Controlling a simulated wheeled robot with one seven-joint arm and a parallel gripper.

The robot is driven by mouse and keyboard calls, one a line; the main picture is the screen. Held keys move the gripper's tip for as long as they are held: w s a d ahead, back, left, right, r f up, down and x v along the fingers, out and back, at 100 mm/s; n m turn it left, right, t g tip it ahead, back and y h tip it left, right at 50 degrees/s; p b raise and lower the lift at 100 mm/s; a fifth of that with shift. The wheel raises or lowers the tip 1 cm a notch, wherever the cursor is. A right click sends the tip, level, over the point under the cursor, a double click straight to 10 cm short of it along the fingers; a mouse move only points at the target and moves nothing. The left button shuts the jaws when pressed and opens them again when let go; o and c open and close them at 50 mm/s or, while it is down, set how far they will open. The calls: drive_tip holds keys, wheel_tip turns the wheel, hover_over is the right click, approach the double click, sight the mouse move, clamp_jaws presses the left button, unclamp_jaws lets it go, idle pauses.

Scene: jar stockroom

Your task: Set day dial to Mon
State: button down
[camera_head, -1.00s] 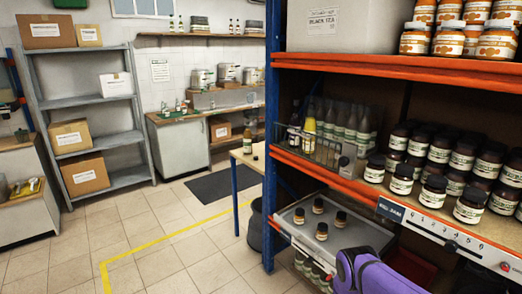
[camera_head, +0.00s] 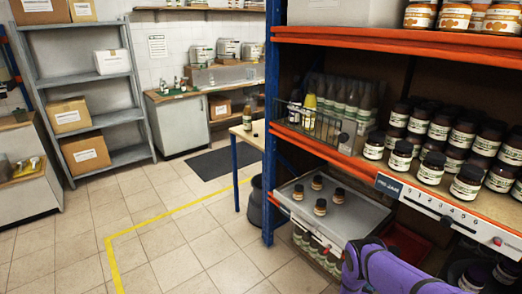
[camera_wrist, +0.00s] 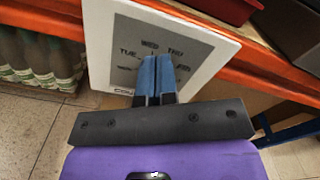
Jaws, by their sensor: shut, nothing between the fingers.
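The day dial (camera_wrist: 205,45) shows in the wrist view as a grey face on a white, tilted panel. WED, THU and TUE can be read around it; other lettering at the right and lower left is partly hidden or too blurred to read. My gripper (camera_wrist: 156,62) is shut, its two blue fingers together in front of the dial's middle. They hide the dial's centre, and I cannot tell whether they touch it or where its pointer stands. In the head view the dial and the fingers are not visible.
An orange-edged rack holds many dark-lidded jars (camera_head: 466,182) and a numbered white rail (camera_head: 440,208). A metal tray (camera_head: 345,222) with several small jars sits lower. In the wrist view bottles (camera_wrist: 40,60) stand left of the dial and a red bin (camera_wrist: 225,8) lies above. Tiled floor at left is clear.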

drive_tip(key=shift+w+d+r, duration=0.25)
drive_tip(key=shift+w+d, duration=0.1)
drive_tip(key=shift+d, duration=0.1)
drive_tip(key=shift+w+r, duration=0.15)
drive_tip(key=shift+r, duration=0.05)
drive_tip(key=v, duration=0.6)
idle(0.4)
drive_tip(key=shift+s, duration=0.2)
